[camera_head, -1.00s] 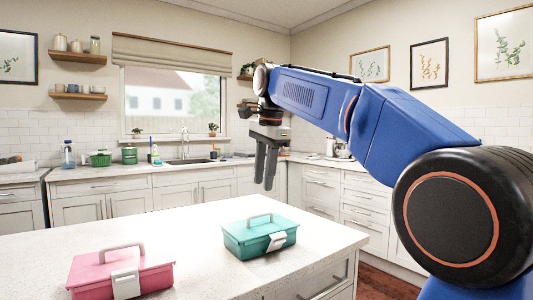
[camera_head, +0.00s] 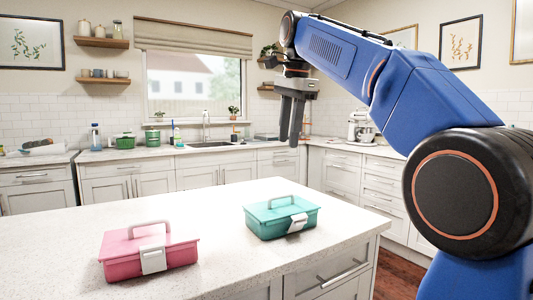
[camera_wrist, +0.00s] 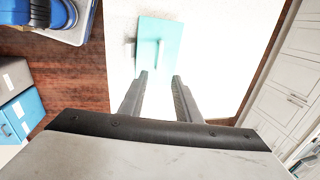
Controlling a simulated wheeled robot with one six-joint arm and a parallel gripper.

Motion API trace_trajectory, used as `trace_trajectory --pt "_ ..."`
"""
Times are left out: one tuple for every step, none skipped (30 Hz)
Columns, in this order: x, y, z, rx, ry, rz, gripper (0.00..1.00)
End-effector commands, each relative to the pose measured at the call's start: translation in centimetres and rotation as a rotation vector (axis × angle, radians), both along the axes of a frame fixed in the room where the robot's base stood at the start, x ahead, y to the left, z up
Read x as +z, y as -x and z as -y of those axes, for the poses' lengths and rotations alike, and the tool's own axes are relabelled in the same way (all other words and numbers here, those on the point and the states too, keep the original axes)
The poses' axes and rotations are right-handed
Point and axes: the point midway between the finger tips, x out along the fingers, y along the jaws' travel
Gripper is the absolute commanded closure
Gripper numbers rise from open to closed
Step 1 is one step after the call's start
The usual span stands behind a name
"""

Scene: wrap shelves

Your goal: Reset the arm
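My arm reaches in from the right in the head view, and my gripper (camera_head: 289,142) points down above the far side of the white island counter (camera_head: 345,222). Its two fingers are apart with nothing between them. The wrist view also shows the parted fingers of my gripper (camera_wrist: 159,76), with bare counter in the gap.
A pink toolbox (camera_head: 150,254) stands at the counter's front left. The back worktop holds green containers (camera_head: 125,141), a sink (camera_head: 209,144) and a stand mixer (camera_head: 361,127). Blue and grey boxes (camera_wrist: 22,114) show at the wrist view's left. Wooden floor surrounds the island.

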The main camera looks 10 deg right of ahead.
Motion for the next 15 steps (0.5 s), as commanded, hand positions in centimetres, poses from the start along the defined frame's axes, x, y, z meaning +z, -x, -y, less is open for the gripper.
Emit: trace_trajectory --pt "0.0 0.0 0.0 0.002 0.0 0.0 0.7" --pt "-0.1 0.1 0.0 0.005 0.001 0.001 0.7" --pt "-0.2 0.3 0.1 0.012 0.002 0.004 0.7" --pt "-0.3 0.5 0.2 0.019 0.004 0.006 0.7" --pt "-0.5 0.8 0.2 0.03 0.006 0.008 0.7" --pt "-0.9 1.1 0.4 0.049 0.011 0.012 0.7" --pt "-1.3 1.5 0.5 0.067 0.014 0.016 0.7" --pt "-1.7 2.0 0.7 0.086 0.019 0.021 0.7" --pt "-2.3 2.5 0.9 0.116 0.027 0.028 0.7" --pt "-2.9 3.1 1.0 0.141 0.032 0.033 0.7" --pt "-3.5 3.6 1.2 0.168 0.039 0.04 0.7" --pt "-4.4 4.4 1.4 0.204 0.048 0.049 0.7" --pt "-5.0 5.0 1.6 0.232 0.056 0.055 0.7" --pt "-5.8 5.6 1.8 0.261 0.063 0.06 0.7" --pt "-6.8 6.4 2.0 0.3 0.074 0.069 0.7"
